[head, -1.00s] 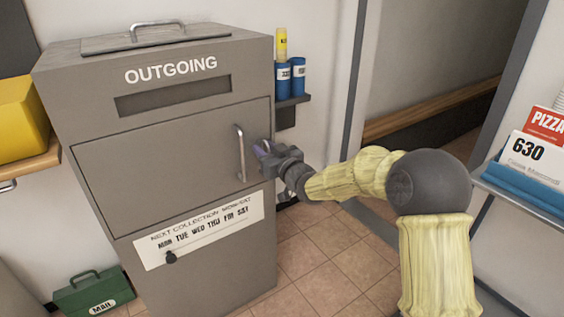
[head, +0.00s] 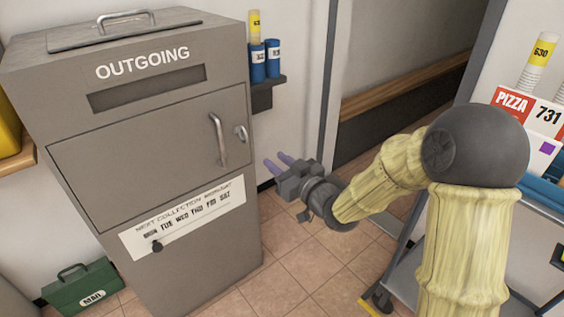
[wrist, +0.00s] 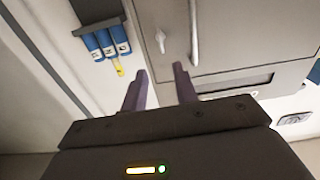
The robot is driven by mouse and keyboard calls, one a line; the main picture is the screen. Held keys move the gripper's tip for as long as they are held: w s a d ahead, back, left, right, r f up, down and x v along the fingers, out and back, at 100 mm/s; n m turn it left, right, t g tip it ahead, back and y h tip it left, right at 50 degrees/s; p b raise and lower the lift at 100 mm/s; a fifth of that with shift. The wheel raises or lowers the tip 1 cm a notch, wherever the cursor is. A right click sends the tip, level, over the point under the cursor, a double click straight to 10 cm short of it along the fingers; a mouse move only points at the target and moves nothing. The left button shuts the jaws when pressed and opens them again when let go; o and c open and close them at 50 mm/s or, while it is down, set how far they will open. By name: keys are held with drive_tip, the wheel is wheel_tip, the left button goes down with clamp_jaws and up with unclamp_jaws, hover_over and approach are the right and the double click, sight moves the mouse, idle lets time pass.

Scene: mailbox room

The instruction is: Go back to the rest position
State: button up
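My gripper (head: 279,163) is in front of the right side of the grey outgoing mailbox (head: 75,75), below and right of its door handle (head: 217,139). Its two purple fingers are apart with nothing between them. The wrist view also shows my gripper (wrist: 160,85) open and empty, with the mailbox (wrist: 245,45) beyond the fingers. The mailbox door (head: 130,165) looks closed. A small grey latch (head: 241,134) sits right of the handle. No rest position is marked in the views.
A shelf (head: 262,84) with blue and yellow tubes is on the wall right of the mailbox. A green mail box (head: 85,286) stands on the floor at lower left. A cart (head: 400,262) with parcels stands at right. Tiled floor (head: 300,265) lies clear between.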

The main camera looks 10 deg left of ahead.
drive_tip(key=shift+s+d, duration=0.4)
drive_tip(key=shift+d, duration=0.05)
drive_tip(key=s+d+f+m+g+h+p, duration=0.1)
drive_tip(key=d+f+m+h, duration=0.15)
drive_tip(key=d+h, duration=0.4)
drive_tip(key=s+d+f+m+g+h+p, duration=0.1)
drive_tip(key=d+f+m+h, duration=0.2)
drive_tip(key=d, duration=0.6)
drive_tip(key=s+d+f+m+g+h, duration=0.1)
drive_tip(key=s+d+m+g+h, duration=0.1)
drive_tip(key=s+d+g, duration=0.35)
drive_tip(key=s+d+f+m+g+h, duration=0.25)
drive_tip(key=s+d, duration=0.35)
drive_tip(key=s, duration=0.5)
wheel_tip(320, 180, up, 39)
drive_tip(key=p, duration=3.8)
drive_tip(key=shift+s+a+f+t+p, duration=0.15)
drive_tip(key=shift+t+p, duration=0.25)
